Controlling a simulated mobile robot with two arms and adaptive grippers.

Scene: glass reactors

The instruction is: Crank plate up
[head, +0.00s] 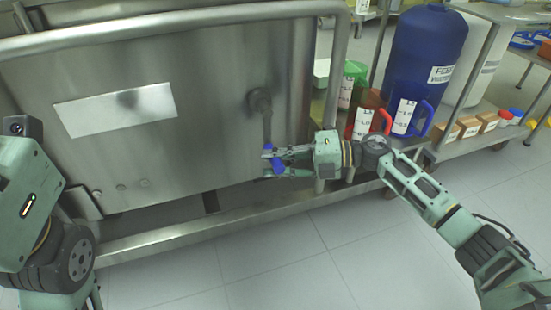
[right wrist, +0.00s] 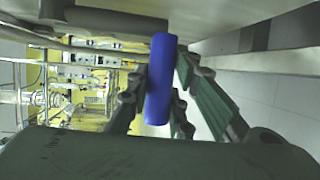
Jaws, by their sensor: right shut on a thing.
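A crank sits on the front of the steel cabinet (head: 200,140), with a round hub (head: 260,99) and a dark arm (head: 267,128) hanging down from it. The blue crank handle (head: 276,163) is at the arm's lower end. My right gripper (head: 273,161) is shut on the blue handle. In the right wrist view, the blue handle (right wrist: 160,80) stands between the two fingers. My left arm shows at the left edge of the head view, but its gripper fingers cannot be seen. The plate that the crank moves cannot be made out.
A steel tube rail (head: 170,25) runs across the cabinet's top, and a lower frame bar (head: 215,225) runs along its bottom. At right, a shelf holds a red jug (head: 367,112), a blue jug (head: 408,108) and a large blue drum (head: 425,45). The floor (head: 290,265) in front is clear.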

